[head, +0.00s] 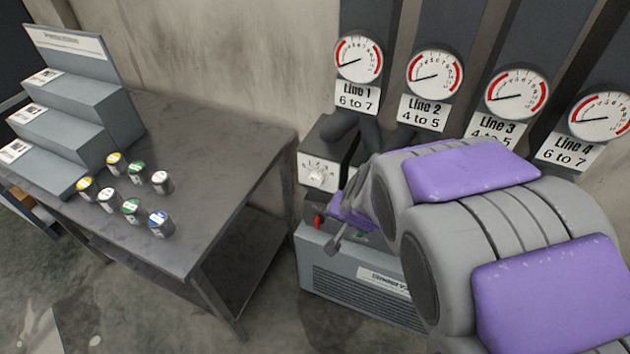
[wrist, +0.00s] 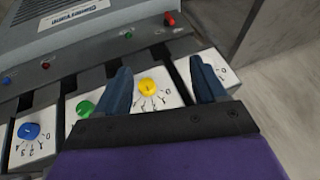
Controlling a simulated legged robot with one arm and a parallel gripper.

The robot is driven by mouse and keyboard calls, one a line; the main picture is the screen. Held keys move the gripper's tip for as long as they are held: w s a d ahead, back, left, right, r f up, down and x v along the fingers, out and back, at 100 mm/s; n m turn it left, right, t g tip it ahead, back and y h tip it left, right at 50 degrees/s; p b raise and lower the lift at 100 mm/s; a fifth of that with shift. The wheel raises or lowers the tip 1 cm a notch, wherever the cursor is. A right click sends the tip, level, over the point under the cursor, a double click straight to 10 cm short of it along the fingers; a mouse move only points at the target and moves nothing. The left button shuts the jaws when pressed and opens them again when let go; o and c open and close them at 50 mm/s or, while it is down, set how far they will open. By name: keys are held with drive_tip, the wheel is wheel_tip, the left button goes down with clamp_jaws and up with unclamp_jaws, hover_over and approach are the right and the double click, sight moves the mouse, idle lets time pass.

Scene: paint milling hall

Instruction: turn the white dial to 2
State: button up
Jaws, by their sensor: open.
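The white dial (head: 317,174) sits on a white numbered plate on the front of a dark control box in the head view. Its pointer is too small to read. In the wrist view my gripper (wrist: 160,68) is open and empty, its two blue fingers apart. A yellow dial (wrist: 149,86) shows between them. A further white plate (wrist: 226,74) is partly covered by the right finger, and no white knob can be made out there. In the head view, my arm hides most of the box to the right of the white dial.
A green dial (wrist: 85,108) and a blue dial (wrist: 29,131) are left of the yellow one. A red button (wrist: 170,19) sits on the housing. Several gauges (head: 359,59) hang above. A metal table (head: 200,140) with small paint cans stands left.

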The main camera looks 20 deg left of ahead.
drive_tip(key=w+a+f+t+p, duration=0.1)
drive_tip(key=w+a+f+t, duration=0.2)
drive_tip(key=w+a+f, duration=0.35)
drive_tip(key=t+h+p, duration=0.2)
drive_tip(key=t+h, duration=0.3)
drive_tip(key=t, duration=0.5)
approach(314, 183)
drive_tip(key=shift+y, duration=0.4)
drive_tip(key=w+b, duration=0.1)
drive_tip(key=w, duration=0.2)
drive_tip(key=w+b, duration=0.1)
drive_tip(key=w, duration=0.2)
drive_tip(key=w+d+b, duration=0.1)
drive_tip(key=w, duration=0.1)
drive_tip(key=shift+w+r, duration=0.1)
drive_tip(key=shift+w, duration=0.3)
drive_tip(key=c, duration=1.1)
drive_tip(key=shift+o, duration=0.2)
